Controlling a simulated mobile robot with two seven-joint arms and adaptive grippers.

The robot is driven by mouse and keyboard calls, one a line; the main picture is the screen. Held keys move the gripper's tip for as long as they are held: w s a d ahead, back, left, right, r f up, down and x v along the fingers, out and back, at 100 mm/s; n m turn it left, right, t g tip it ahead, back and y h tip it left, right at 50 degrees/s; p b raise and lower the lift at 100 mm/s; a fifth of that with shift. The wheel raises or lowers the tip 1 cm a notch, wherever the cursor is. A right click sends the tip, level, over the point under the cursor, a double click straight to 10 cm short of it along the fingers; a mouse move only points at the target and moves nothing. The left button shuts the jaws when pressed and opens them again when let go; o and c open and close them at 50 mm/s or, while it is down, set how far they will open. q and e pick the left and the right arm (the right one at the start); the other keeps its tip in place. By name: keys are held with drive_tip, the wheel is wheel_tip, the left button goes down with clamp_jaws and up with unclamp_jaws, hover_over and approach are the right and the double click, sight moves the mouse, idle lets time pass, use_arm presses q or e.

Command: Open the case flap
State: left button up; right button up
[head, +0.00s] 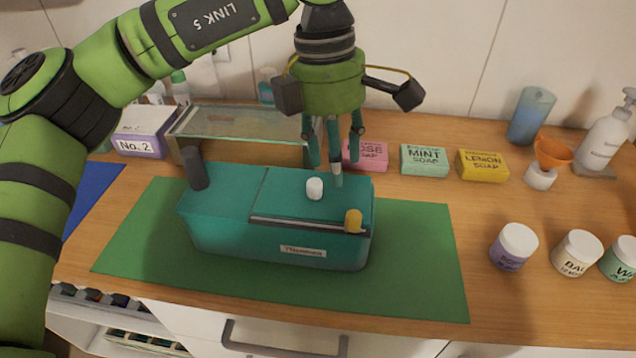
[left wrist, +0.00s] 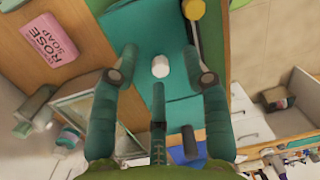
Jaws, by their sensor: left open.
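A teal case (head: 215,235) with a partly unreadable label stands on a green mat (head: 420,255). Its top has a flap panel (head: 285,205) with a white knob (head: 314,188), a dark strip along the front edge and a yellow knob (head: 353,221). The flap looks shut. My left gripper (head: 334,165) is open and empty, pointing down above the back of the case, its fingertips close behind the white knob. In the left wrist view the white knob (left wrist: 160,66) appears between the spread fingers (left wrist: 165,78). I cannot tell whether any finger touches the case. My right gripper is not in view.
A dark upright cylinder (head: 194,168) stands at the case's left end. Behind are a glass-topped stand (head: 245,122) and a No. 2 box (head: 143,130). Soap boxes (head: 424,160) line the back right; lidded jars (head: 514,246) stand at the right. The mat's right part is clear.

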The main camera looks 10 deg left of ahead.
sight(316, 182)
use_arm(q)
drive_tip(key=shift+w+a+r+y, duration=0.15)
drive_tip(key=shift+w+a+y, duration=0.1)
drive_tip(key=shift+a, duration=0.3)
drive_tip(key=shift+w+a+r+y, duration=0.15)
drive_tip(key=shift+w+a, duration=0.05)
drive_tip(key=shift+a, duration=0.3)
drive_tip(key=shift+a+n+t, duration=0.3)
drive_tip(key=shift+a, duration=0.05)
wheel_tip(316, 182, down, 7)
drive_tip(key=shift+r+p, duration=0.2)
drive_tip(key=shift+p, duration=0.25)
clamp_jaws()
